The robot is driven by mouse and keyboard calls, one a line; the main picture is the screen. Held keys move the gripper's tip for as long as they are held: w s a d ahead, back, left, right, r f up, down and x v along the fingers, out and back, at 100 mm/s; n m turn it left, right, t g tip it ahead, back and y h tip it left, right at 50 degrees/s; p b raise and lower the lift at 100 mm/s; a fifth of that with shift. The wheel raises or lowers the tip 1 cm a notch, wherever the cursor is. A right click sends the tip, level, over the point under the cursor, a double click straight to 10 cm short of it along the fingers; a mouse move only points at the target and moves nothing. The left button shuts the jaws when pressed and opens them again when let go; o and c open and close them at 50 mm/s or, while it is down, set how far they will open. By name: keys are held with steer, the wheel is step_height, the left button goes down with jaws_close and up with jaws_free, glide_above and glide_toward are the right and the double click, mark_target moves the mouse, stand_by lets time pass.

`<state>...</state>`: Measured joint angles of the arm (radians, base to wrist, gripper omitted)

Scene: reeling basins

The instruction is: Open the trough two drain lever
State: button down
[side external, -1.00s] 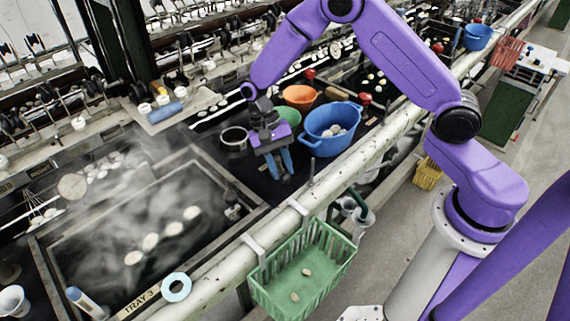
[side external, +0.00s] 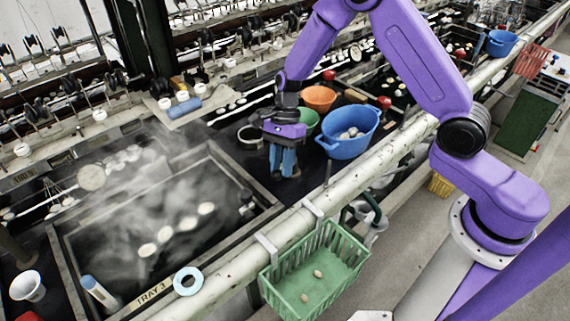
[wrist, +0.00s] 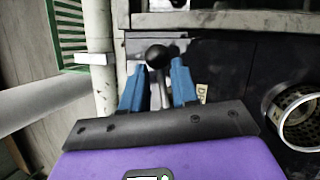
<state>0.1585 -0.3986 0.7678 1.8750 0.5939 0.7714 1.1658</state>
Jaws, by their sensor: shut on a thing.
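My gripper (wrist: 157,85) is seen from behind in the wrist view, its two blue fingers on either side of a grey lever (wrist: 155,98) with a black ball knob (wrist: 157,55). The fingers are shut on this lever, and the knob shows just beyond their tips. Part of a label starting with "D" (wrist: 202,93) shows beside the right finger. In the side view my gripper (side external: 285,175) points down over the dark trough deck beyond the pale rail. The lever is hidden by the fingers there.
A metal ring strainer (side external: 250,137) lies left of my gripper. A blue basin (side external: 348,148), orange bowl (side external: 318,97) and green bowl (side external: 305,122) stand close on its right. A green basket (side external: 315,275) hangs on the pale rail (side external: 240,265). Steaming tray three is at left.

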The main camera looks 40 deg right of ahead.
steer(key=shift+w+r+m+t, duration=0.1)
steer(key=shift+w+m+t, duration=0.35)
steer(key=shift+m, duration=0.45)
steer(key=c, duration=0.9)
jaws_free()
steer(key=shift+d, duration=0.1)
steer(key=v, duration=1.7)
steer(key=shift+w+d, duration=0.15)
steer(key=shift+d, duration=0.2)
